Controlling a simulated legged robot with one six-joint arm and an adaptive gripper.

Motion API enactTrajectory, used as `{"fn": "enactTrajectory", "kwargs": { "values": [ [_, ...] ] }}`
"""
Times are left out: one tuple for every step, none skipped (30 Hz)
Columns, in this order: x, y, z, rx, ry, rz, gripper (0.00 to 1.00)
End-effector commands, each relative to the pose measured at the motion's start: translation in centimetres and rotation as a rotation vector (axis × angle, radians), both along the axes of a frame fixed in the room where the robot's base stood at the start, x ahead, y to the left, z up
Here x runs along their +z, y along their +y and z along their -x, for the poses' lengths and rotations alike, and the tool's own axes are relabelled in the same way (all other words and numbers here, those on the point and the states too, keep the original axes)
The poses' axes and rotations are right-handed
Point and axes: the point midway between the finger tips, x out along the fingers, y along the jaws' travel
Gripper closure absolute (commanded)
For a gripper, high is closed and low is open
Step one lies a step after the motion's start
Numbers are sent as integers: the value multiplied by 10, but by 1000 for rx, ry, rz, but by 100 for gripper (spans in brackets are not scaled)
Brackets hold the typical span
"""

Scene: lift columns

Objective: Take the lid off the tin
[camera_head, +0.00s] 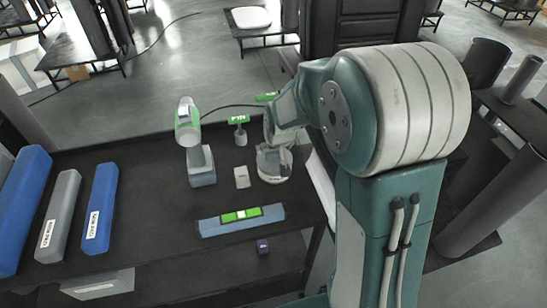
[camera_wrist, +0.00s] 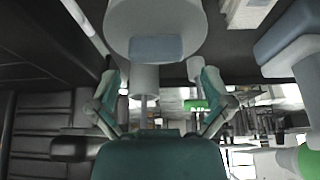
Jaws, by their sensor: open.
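The tin (camera_head: 274,176) is a pale grey round can near the right end of the dark table in the head view, partly covered by my gripper. In the wrist view the tin (camera_wrist: 182,20) is large at the top, with a blue-grey patch on it. A small pale cylinder (camera_wrist: 145,79) on a thin stem shows below it; I cannot tell if it belongs to the lid. My gripper (camera_wrist: 157,80) is open, its fingers spread and nothing seen held between them. In the head view my gripper (camera_head: 279,146) is at the tin's upper part; contact is unclear.
A green-and-white drill (camera_head: 187,122) on a grey-blue base stands left of the tin. A small pale block (camera_head: 242,177) and a green-topped tool (camera_head: 239,131) are nearby. A blue-and-green level (camera_head: 241,220) lies in front. Long blue (camera_head: 101,209) and grey boxes (camera_head: 58,216) fill the left.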

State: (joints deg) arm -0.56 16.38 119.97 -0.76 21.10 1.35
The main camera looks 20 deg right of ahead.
Motion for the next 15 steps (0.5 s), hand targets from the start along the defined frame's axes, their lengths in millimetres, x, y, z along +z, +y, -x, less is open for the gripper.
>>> {"fn": "enactTrajectory", "kwargs": {
  "values": [
    [-9, -1, -3, -1, 5, 0, 0],
    [-14, -2, -5, -1, 6, 0, 0],
    [-19, -2, -7, -1, 4, 0, 0],
    [-22, -2, -9, -1, 4, 0, 0],
    [-25, -2, -10, -1, 4, 0, 0],
    [-29, -2, -12, -1, 2, 0, 0],
    [-31, -2, -13, -1, 2, 0, 0],
    [-32, -2, -13, -1, 2, 0, 0],
    [-34, -2, -14, -1, 2, 0, 0],
    [-34, -2, -14, -1, 1, 0, 0],
    [-34, -2, -14, -1, 1, 0, 0],
    [-34, -2, -14, -1, 1, 0, 0],
    [-34, -2, -14, -1, 0, 0, 0],
    [-34, -2, -14, 0, 1, 0, 0],
    [-34, -2, -14, -1, 1, 0, 0]
  ]
}}
